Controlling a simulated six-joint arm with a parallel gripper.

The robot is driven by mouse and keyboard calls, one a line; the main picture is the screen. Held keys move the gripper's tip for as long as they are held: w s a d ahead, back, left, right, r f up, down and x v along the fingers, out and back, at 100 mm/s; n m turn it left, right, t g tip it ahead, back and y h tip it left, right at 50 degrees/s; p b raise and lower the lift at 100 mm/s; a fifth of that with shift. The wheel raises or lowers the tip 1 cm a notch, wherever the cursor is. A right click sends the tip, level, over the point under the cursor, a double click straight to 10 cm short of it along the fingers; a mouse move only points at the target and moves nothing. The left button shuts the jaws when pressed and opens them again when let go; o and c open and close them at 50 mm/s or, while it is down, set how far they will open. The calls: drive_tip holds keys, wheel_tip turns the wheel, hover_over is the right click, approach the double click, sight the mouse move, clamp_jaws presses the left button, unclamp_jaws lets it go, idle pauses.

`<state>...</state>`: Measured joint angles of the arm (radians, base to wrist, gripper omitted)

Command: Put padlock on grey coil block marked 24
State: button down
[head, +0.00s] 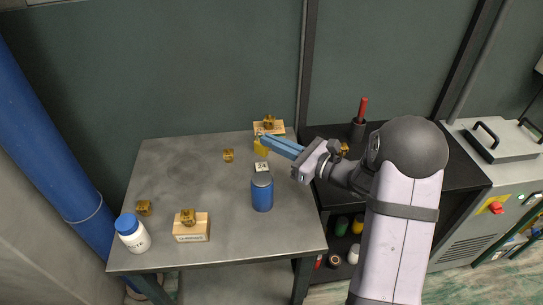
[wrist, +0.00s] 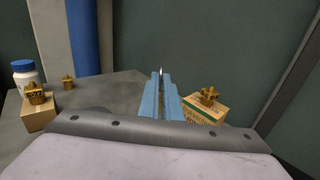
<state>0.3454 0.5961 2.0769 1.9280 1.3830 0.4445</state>
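My gripper (head: 264,139) reaches left over the far right part of the table. Its blue fingers are close together, also in the wrist view (wrist: 161,82). A yellow padlock (head: 262,149) hangs at the fingertips, and the fingers appear shut on it. In the wrist view it is mostly hidden by the fingers, with a bright bit showing at the tip. A pale tag marked 24 (head: 261,167) shows nearer than the padlock, just behind the blue canister. The grey coil block that it marks is hard to make out and partly hidden by the canister.
The blue canister (head: 262,193) stands near the table's right edge. A white bottle (head: 135,238) and a cardboard box (head: 191,233) with a brass fitting are at front left. Another box (head: 277,129) with a fitting is at the back. The table middle (head: 200,185) is clear.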

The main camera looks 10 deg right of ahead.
sight(267, 153)
drive_tip(key=shift+f, duration=2.5)
drive_tip(key=shift+f, duration=0.1)
drive_tip(key=shift+f, duration=0.15)
drive_tip(key=c, duration=2)
unclamp_jaws()
drive_tip(key=shift+r, duration=0.3)
drive_tip(key=shift+s+d+f, duration=0.1)
drive_tip(key=shift+s+d, duration=0.1)
drive_tip(key=shift+d, duration=0.1)
drive_tip(key=b+v, duration=0.1)
drive_tip(key=v, duration=1)
drive_tip(key=shift+s+d+b, duration=0.1)
drive_tip(key=shift+s+b, duration=0.05)
drive_tip(key=shift+b, duration=0.25)
